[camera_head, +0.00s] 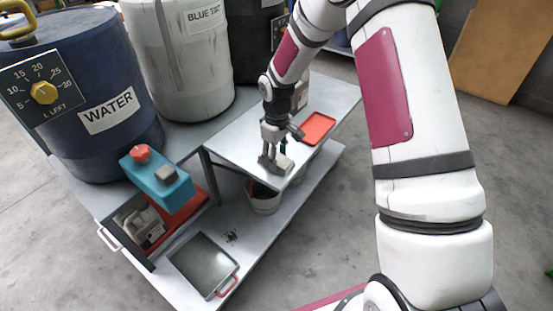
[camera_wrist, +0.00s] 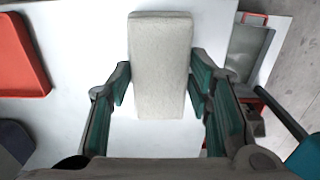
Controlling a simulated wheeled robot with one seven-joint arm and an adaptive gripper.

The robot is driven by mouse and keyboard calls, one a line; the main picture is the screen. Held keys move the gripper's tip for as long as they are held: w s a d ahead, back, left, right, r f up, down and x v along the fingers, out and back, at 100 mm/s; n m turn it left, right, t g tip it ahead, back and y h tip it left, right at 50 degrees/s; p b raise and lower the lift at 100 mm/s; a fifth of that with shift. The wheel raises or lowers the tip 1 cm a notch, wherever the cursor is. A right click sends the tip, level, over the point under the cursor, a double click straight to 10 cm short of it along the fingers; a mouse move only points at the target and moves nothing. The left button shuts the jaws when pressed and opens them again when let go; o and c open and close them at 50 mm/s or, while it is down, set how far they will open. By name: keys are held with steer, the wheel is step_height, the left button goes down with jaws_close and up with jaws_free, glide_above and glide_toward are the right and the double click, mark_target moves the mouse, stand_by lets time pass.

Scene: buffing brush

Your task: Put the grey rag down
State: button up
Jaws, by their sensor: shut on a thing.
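The grey rag (camera_wrist: 160,70) is a pale grey, thick rectangular block between my gripper's fingers in the wrist view. In the head view the rag (camera_head: 284,164) is at the low end of my gripper (camera_head: 274,156), over the white upper shelf (camera_head: 240,140) near its front edge. My gripper (camera_wrist: 158,85) is shut on the rag, one finger on each long side. Whether the rag touches the shelf surface cannot be told from these views.
A red tray (camera_head: 317,128) lies to the right of my gripper on the shelf. A blue container with a red cap (camera_head: 158,182) stands to the left. A metal tray (camera_head: 203,264) and a bucket (camera_head: 263,200) are lower down. Large drums, one marked WATER (camera_head: 85,90), stand behind.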

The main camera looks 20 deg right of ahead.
mark_target(277, 158)
steer(key=shift+f, duration=0.1)
steer(key=o, duration=1.2)
step_height(277, 158, up, 12)
steer(key=p, duration=0.4)
steer(key=shift+r, duration=0.2)
